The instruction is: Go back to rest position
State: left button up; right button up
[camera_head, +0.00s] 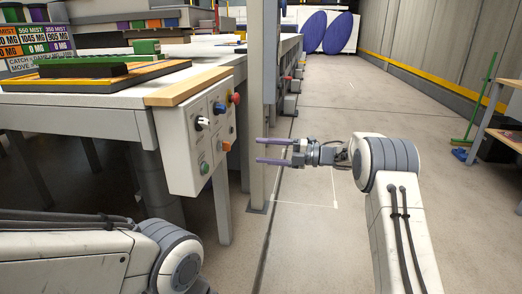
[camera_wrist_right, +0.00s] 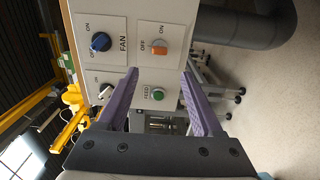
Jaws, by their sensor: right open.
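My right gripper (camera_head: 260,150) is in the middle of the head view, with its two purple fingers apart and pointing left. Nothing is between them. The fingers are just right of a control box (camera_head: 180,155) on the table's end and do not seem to touch it. In the right wrist view the gripper (camera_wrist_right: 160,75) is open in front of the box face. A green button (camera_wrist_right: 158,94) and an orange switch (camera_wrist_right: 159,47) show between and above the fingers. My left arm shows at the lower left of the head view; its gripper is out of frame.
A workbench (camera_head: 60,100) fills the left, with a grey post (camera_head: 256,190) beside it, close to my right gripper. A blue knob (camera_wrist_right: 100,42) is on the box. A green broom (camera_head: 480,110) and a shelf (camera_head: 510,135) stand right. The aisle floor (camera_head: 345,95) is clear.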

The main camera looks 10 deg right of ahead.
jog(key=w+d+m+t+h, duration=0.1)
jog(key=d+m+t+h, duration=0.25)
jog(key=m+h, duration=0.4)
jog(key=w+d+m+t+h, duration=0.2)
jog(key=m+t+h, duration=0.25)
jog(key=m, duration=0.55)
jog(key=s+d+f+m+g+h, duration=0.2)
jog(key=s+d+f+m+h, duration=0.2)
jog(key=s+f+m, duration=0.4)
jog(key=s+a+f+m+g+h, duration=0.1)
jog(key=s+f+m+g, duration=0.25)
jog(key=s, duration=0.95)
jog(key=s+f+m+g, duration=0.3)
jog(key=s+f+g, duration=0.15)
jog(key=s, duration=0.85)
jog(key=s+a+r+n+g, duration=0.2)
jog(key=s+a+r+n, duration=0.1)
jog(key=s+a, duration=0.4)
jog(key=s+a+r+n+g, duration=0.1)
jog(key=s+a+r+n, duration=0.25)
jog(key=s+a, duration=0.35)
notch_tip(320, 180, up, 38)
jog(key=p, duration=3.7)
jog(key=shift+s+f+g+y+p, duration=0.25)
jog(key=shift+s+g+y+p, duration=0.05)
jog(key=shift+s+y+p, duration=0.1)
